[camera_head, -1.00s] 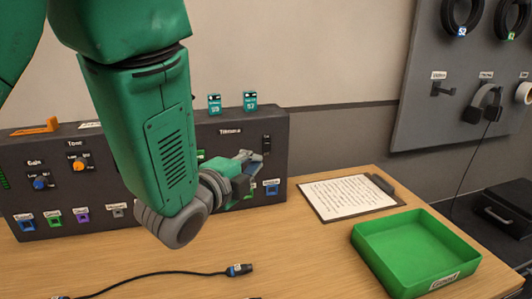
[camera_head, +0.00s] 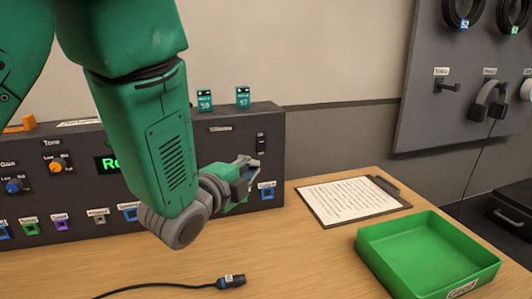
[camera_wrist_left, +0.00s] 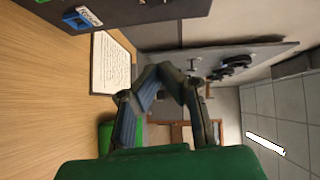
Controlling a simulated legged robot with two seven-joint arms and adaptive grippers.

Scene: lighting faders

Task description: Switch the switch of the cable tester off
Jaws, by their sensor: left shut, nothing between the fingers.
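The cable tester (camera_head: 225,140) is a dark box on the back of the table, with knobs, a green display and a row of coloured ports. A small dark rocker switch (camera_head: 261,144) sits at its upper right. My left gripper (camera_head: 247,166) is in front of the tester's right end, just below and left of the switch in the picture, and appears apart from it. The gripper is shut and empty. In the left wrist view the fingers (camera_wrist_left: 163,76) meet, and only a corner of the tester (camera_wrist_left: 130,10) shows, without the switch. My right gripper is not in view.
A clipboard (camera_head: 350,200) and a green tray (camera_head: 430,250) lie right of the tester. A cable (camera_head: 170,286) with a plug lies on the table in front. Two teal tags (camera_head: 223,99) stand on the tester's top. A pegboard with headphones (camera_head: 490,100) hangs at right.

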